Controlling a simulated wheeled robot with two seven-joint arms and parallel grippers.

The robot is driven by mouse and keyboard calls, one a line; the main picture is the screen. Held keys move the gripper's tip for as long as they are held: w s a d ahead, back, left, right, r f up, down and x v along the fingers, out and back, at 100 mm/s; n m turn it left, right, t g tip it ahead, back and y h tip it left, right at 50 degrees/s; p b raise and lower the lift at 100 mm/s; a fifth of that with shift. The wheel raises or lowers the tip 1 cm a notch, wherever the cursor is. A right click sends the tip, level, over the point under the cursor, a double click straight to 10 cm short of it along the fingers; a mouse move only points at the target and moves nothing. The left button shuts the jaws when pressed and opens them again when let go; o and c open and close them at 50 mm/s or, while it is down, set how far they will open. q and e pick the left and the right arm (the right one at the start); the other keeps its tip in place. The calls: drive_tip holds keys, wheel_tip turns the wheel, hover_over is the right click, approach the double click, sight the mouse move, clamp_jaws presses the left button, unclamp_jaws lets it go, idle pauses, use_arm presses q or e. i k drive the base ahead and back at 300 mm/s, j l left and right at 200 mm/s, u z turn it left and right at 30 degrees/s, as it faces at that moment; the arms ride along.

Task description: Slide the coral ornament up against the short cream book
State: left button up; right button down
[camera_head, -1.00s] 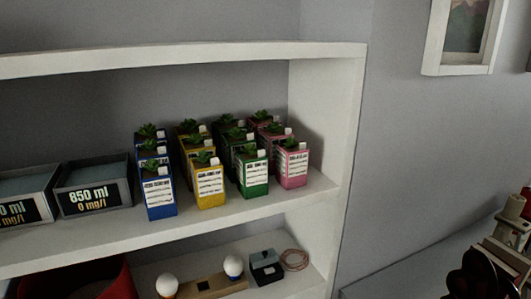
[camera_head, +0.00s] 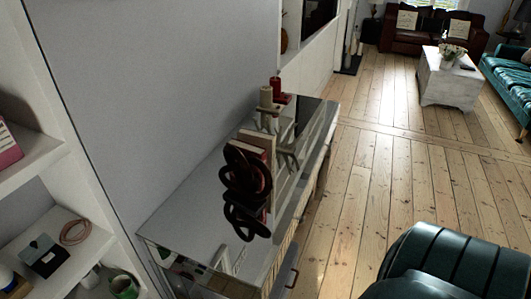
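A glossy-topped sideboard (camera_head: 185,212) stands along the grey wall. On it, upright books (camera_head: 259,139) with cream and reddish-brown covers stand behind a dark knot-shaped sculpture (camera_head: 236,172). The knot hides part of them, so I cannot tell which one is the short cream book. A pale branching piece (camera_head: 291,136), which looks like the coral ornament, is just right of the books. I cannot tell whether it touches them. Neither of my grippers is in view.
Candles (camera_head: 266,97) on a stand are at the sideboard's far part. White shelves (camera_head: 45,162) are at the left. A teal leather seat (camera_head: 440,262) fills the lower right. Open floorboards (camera_head: 365,190) lie between it and the sideboard. A white coffee table (camera_head: 448,78) and sofas are farther back.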

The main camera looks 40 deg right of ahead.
sight(284, 147)
drive_tip(key=k+l, duration=0.1)
drive_tip(key=l, duration=0.6)
drive_tip(key=k+l+z, duration=0.15)
drive_tip(key=l, duration=0.5)
drive_tip(key=k+l, duration=0.1)
drive_tip(key=l, duration=0.6)
drive_tip(key=z, duration=0.05)
